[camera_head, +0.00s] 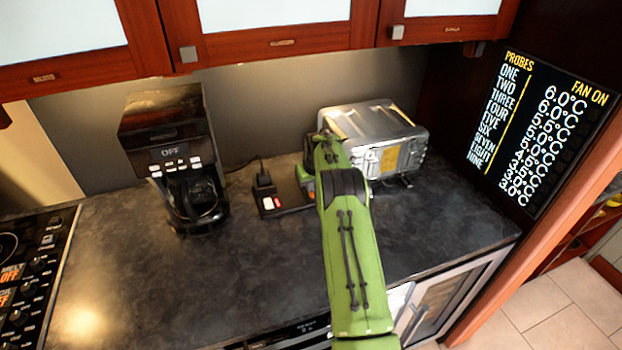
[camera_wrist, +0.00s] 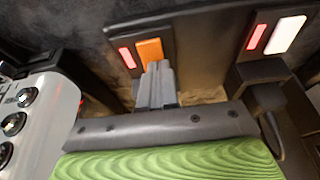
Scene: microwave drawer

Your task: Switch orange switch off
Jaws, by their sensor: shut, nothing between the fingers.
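The orange switch (camera_wrist: 151,52) is at the top middle of the wrist view, on a dark panel, with a lit red strip beside it. My gripper (camera_wrist: 157,72) is shut and empty. Its grey fingertips are at the near edge of the orange switch and overlap it in the picture; I cannot tell whether they touch. In the head view my green arm reaches over the counter and hides the gripper and the orange switch.
A white switch (camera_wrist: 285,34) with a red strip is to the right. In the head view, a black switch box (camera_head: 287,211), a coffee maker (camera_head: 165,120) reading OFF, and a metal appliance (camera_head: 362,122) stand on the dark counter (camera_head: 120,270). A stove (camera_head: 48,240) is at left.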

